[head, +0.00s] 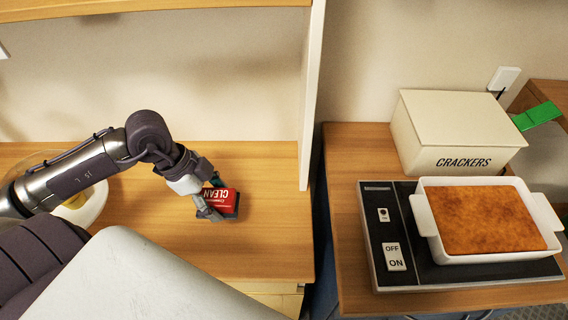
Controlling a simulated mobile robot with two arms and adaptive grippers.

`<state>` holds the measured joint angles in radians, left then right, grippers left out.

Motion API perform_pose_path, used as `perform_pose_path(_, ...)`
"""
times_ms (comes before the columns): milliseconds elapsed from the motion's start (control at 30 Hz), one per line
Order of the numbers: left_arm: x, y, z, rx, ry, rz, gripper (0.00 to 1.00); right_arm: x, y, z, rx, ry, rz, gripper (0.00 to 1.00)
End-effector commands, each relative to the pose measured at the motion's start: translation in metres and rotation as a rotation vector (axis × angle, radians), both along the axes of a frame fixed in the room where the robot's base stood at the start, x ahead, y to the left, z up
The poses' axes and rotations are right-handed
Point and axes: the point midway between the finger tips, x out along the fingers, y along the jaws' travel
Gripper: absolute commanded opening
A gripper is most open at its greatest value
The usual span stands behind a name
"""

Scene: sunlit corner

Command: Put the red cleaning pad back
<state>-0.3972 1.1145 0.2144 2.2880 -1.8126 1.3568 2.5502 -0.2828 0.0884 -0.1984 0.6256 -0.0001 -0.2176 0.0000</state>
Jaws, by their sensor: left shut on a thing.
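The red cleaning pad (222,198) carries the white word "CLEAN", which reads upside down. It is at the right part of the left wooden surface, near the upright divider. My left gripper (208,201) is shut on the pad at its left side, and its fingers cover part of it. A dark edge shows along the pad's right side. I cannot tell whether the pad touches the wood or is held just above it. My right gripper is not in view.
A white upright divider (312,95) stands right of the pad. Beyond it, a table holds a "CRACKERS" box (455,130), a black hot plate (385,275) and a white baking dish (428,222). A pale bowl (92,208) sits partly behind my left arm. Wood behind the pad is clear.

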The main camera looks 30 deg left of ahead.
Motion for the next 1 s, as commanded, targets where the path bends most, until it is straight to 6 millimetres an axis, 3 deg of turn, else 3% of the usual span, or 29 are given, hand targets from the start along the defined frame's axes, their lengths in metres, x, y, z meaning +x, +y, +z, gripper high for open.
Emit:
perform_pose_path(33,-0.001,-0.001,0.0,0.0,-0.002,0.005,0.36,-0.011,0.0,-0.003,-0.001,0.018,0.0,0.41)
perform_pose_path(167,0.008,-0.004,0.003,-0.002,-0.005,0.012,0.36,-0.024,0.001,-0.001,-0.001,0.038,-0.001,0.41)
perform_pose_path(467,0.052,-0.015,0.006,-0.006,-0.007,0.012,0.36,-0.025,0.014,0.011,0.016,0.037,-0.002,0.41)
perform_pose_path(1000,0.175,-0.045,0.005,-0.005,-0.002,0.012,0.36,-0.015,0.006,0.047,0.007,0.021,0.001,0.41)
